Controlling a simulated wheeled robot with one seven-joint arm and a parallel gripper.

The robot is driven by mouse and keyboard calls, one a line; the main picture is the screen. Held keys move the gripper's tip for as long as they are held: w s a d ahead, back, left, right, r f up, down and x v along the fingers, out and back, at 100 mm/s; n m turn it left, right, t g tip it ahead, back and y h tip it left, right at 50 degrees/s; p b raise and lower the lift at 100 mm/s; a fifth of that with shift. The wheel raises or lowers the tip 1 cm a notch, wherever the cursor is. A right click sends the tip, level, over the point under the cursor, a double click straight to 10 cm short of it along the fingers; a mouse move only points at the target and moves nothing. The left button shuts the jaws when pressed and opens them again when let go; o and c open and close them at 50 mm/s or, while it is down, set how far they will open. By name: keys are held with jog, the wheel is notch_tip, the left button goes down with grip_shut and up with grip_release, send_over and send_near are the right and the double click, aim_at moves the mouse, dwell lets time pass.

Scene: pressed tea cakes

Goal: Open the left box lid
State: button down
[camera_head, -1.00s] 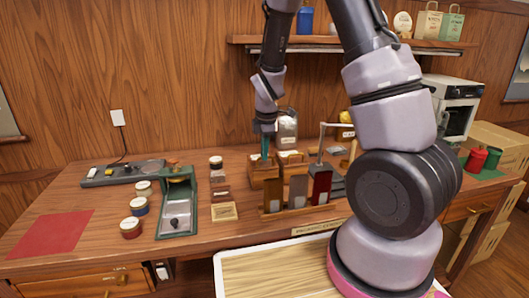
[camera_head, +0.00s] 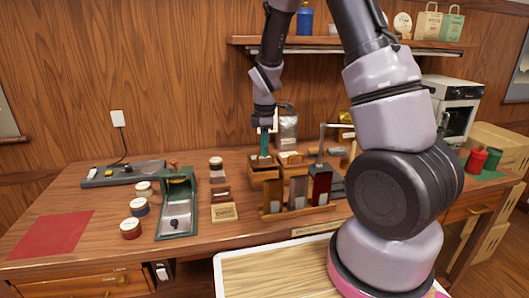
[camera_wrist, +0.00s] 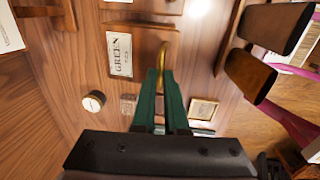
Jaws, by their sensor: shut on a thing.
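The left wooden box (camera_head: 264,177) stands on the bench behind the small canister rack. My gripper (camera_head: 264,154) reaches down to its top from above. In the wrist view, my green fingers (camera_wrist: 162,76) are closed around a curved brass handle (camera_wrist: 164,52) beside a white label reading GREEN (camera_wrist: 119,54). The brown wooden face around the label (camera_wrist: 150,38) belongs to this box. The fingers hide part of the handle. How far the lid is raised is hard to tell. A second wooden box (camera_head: 291,158) stands just to the right.
The canister rack (camera_head: 298,206) stands close in front, with a metal stand (camera_head: 322,145) to the right. A green press (camera_head: 177,205), several round tins (camera_head: 131,228) and a red mat (camera_head: 50,233) are at left. Bare bench lies between mat and tins.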

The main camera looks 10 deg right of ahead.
jog(key=shift+w+r+g, duration=0.35)
jog(key=shift+w+g, duration=0.05)
jog(key=w+r+g, duration=0.1)
jog(key=w+r, duration=0.3)
jog(key=w, duration=0.5)
jog(key=shift+w, duration=0.15)
dwell(0.3)
jog(key=c, duration=0.9)
grip_release()
jog(key=shift+w, duration=0.1)
jog(key=shift+c, duration=0.2)
